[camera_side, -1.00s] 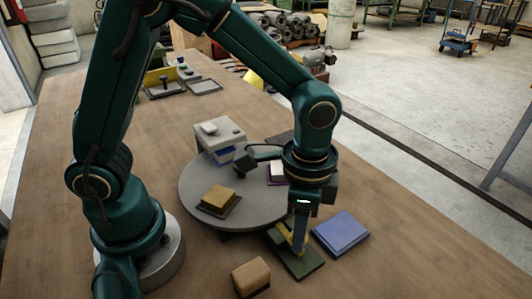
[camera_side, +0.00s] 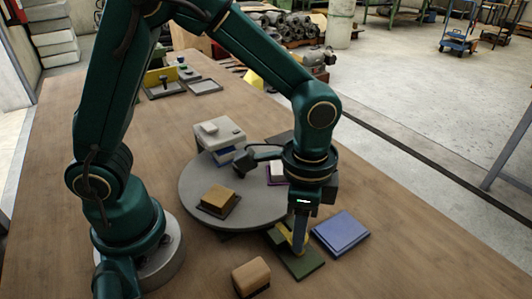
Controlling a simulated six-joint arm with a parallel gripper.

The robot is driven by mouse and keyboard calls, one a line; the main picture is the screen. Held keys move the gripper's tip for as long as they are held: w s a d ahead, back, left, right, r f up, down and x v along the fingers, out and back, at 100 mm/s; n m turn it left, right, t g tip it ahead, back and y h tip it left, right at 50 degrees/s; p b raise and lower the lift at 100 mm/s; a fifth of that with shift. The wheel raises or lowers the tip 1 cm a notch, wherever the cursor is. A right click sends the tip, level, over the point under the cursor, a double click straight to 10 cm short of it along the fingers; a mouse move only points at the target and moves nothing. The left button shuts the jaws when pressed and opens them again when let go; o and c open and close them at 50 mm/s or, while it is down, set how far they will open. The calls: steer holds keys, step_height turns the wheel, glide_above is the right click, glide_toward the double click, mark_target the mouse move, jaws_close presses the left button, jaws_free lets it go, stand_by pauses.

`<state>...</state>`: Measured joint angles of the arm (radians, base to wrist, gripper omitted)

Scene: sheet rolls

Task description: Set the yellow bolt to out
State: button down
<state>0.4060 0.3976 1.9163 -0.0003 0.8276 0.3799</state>
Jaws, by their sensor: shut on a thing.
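The yellow bolt (camera_side: 286,235) lies on a dark green base plate (camera_side: 307,269) at the front right of the round grey turntable. My gripper (camera_side: 300,240) points straight down over the plate and is shut on the bolt. The fingers cover much of the bolt, so I cannot tell how far it is slid.
The grey turntable (camera_side: 196,187) carries a tan block (camera_side: 218,196) on a dark pad. A blue pad (camera_side: 341,231) lies close to the right of the green plate. A loose tan block (camera_side: 251,276) sits in front. A grey box-shaped device (camera_side: 219,133) stands behind the turntable.

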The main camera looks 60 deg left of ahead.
stand_by(0.4)
steer(key=shift+d, duration=1.7)
steer(key=c, duration=0.5)
jaws_free()
step_height(320, 180, up, 5)
steer(key=shift+r, duration=0.1)
